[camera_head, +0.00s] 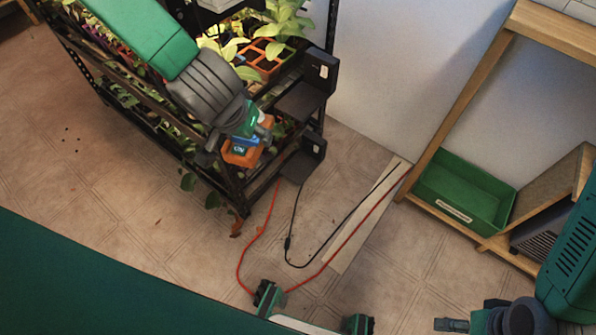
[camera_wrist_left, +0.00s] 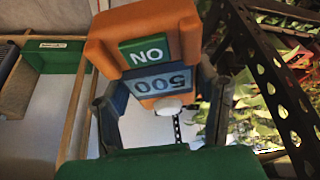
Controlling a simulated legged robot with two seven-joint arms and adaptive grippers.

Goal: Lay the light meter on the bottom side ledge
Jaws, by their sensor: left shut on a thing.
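The light meter (camera_head: 243,155) is an orange block with a green ON label and a blue panel reading 500. My left gripper (camera_head: 240,140) is shut on it at the right end of the rack, above the floor. In the left wrist view the light meter (camera_wrist_left: 145,45) sits between the two fingers, with a white knob on its lower side. The bottom side ledge (camera_head: 298,168) is a dark plate to the right of the meter and looks empty. My right gripper (camera_head: 455,325) is at the lower right edge, partly cut off.
An upper side ledge (camera_head: 300,102) sits above the bottom one. Black rack posts and leafy plants in an orange tray (camera_head: 262,66) are close to my left gripper. Red (camera_head: 240,265) and black cables lie on the floor. A green bin (camera_head: 462,190) stands in a wooden shelf at right.

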